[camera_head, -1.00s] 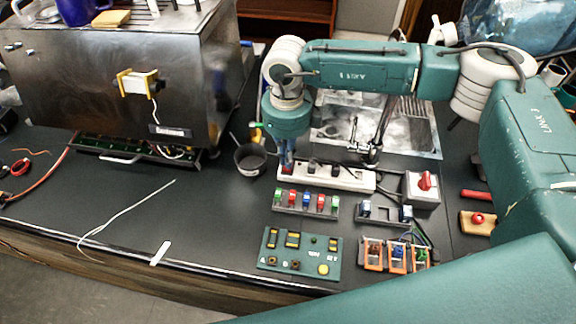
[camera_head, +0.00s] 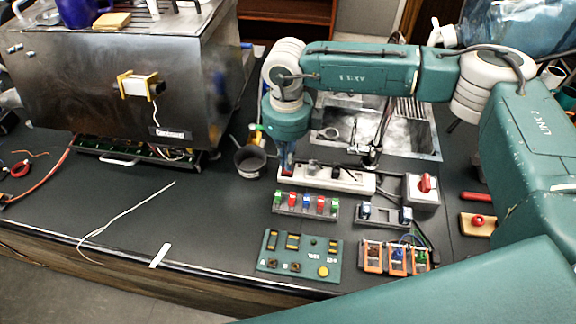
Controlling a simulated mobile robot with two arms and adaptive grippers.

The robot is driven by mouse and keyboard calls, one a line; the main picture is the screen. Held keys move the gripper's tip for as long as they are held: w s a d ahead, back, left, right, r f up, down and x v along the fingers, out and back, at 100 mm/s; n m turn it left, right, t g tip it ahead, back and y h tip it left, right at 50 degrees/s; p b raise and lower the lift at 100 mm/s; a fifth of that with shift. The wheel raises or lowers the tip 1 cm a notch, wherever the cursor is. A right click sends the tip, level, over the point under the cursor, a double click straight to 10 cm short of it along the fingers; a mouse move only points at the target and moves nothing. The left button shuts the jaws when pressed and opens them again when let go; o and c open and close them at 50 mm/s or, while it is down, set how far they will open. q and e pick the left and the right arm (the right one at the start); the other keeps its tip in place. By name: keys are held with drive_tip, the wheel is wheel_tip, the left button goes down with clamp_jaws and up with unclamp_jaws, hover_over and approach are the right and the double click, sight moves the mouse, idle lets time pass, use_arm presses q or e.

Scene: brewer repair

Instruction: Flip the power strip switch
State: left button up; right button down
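The white power strip (camera_head: 335,178) lies on the dark counter at right of centre, with dark plugs in it. My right gripper (camera_head: 287,168) points down at the strip's left end. Its fingers are small and blurred here, and they cover that end, so the switch is hidden. I cannot tell whether the fingers touch the strip or whether they are open or shut. My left gripper is not in view.
A row of coloured switches (camera_head: 306,205) and a green panel (camera_head: 299,257) lie in front of the strip. A red-knob box (camera_head: 423,190) stands to its right, a dark cup (camera_head: 250,160) to its left. A metal sink (camera_head: 415,130) is behind. The steel brewer (camera_head: 110,85) stands at left.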

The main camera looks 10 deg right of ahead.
drive_tip(key=shift+f+b, duration=1.15)
idle(0.7)
drive_tip(key=shift+r, duration=0.15)
drive_tip(key=shift+r+p, duration=0.4)
drive_tip(key=shift+r, duration=0.15)
drive_tip(key=shift+r+p, duration=0.95)
drive_tip(key=shift+r, duration=1.85)
